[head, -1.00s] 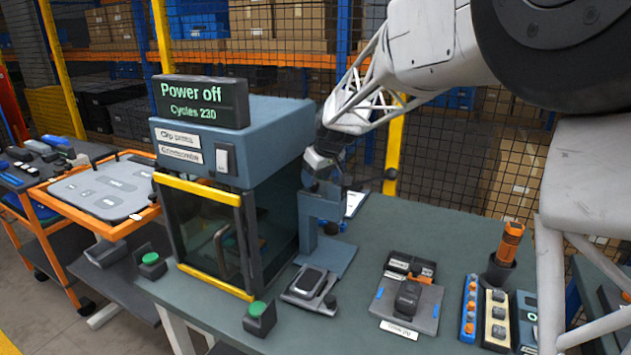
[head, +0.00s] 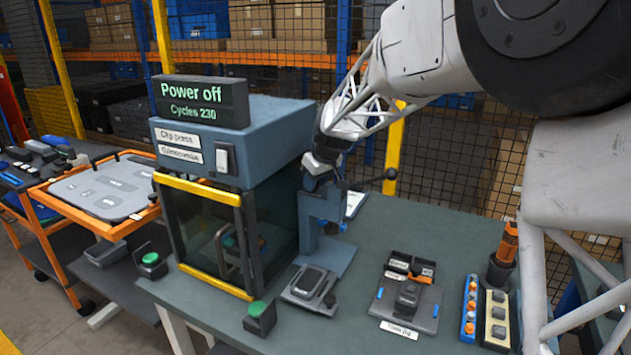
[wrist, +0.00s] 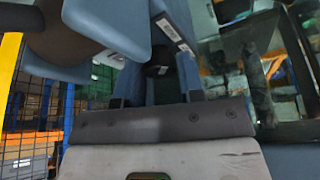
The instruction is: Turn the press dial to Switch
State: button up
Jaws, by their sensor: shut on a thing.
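The clip press (head: 205,130) stands at the left of the bench, a blue-grey housing with a yellow-framed door. Its display (head: 200,101) reads "Power off" and "Cycles 230". A smaller blue-grey press (head: 322,210) stands just right of it. My gripper (head: 318,178) is at the top of this smaller press, pointing down at it. In the wrist view a dark knob (wrist: 156,70) lies between my fingers, and my gripper is shut on it. Dial markings are not readable, and the gripper hides most of the knob in the head view.
A lever with a black ball end (head: 390,173) sticks out to the right of my gripper. Green buttons (head: 259,308) stand on the bench's front edge. A jig (head: 408,298) and an orange-handled tool (head: 507,247) sit to the right. Mesh fencing stands behind the bench.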

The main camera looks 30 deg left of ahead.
jog(key=shift+m, duration=0.5)
jog(key=shift+s+a+m+t+h, duration=0.1)
jog(key=shift+m+t+h, duration=0.3)
jog(key=shift+m, duration=0.7)
jog(key=shift+s+m+t+h, duration=0.15)
jog(key=shift+m+t, duration=0.35)
jog(key=shift+m, duration=0.6)
jog(key=shift+w+r+m, duration=0.1)
jog(key=shift+m, duration=0.2)
jog(key=o, duration=0.9)
jog(key=shift+v, duration=3.85)
jog(key=shift+a, duration=0.1)
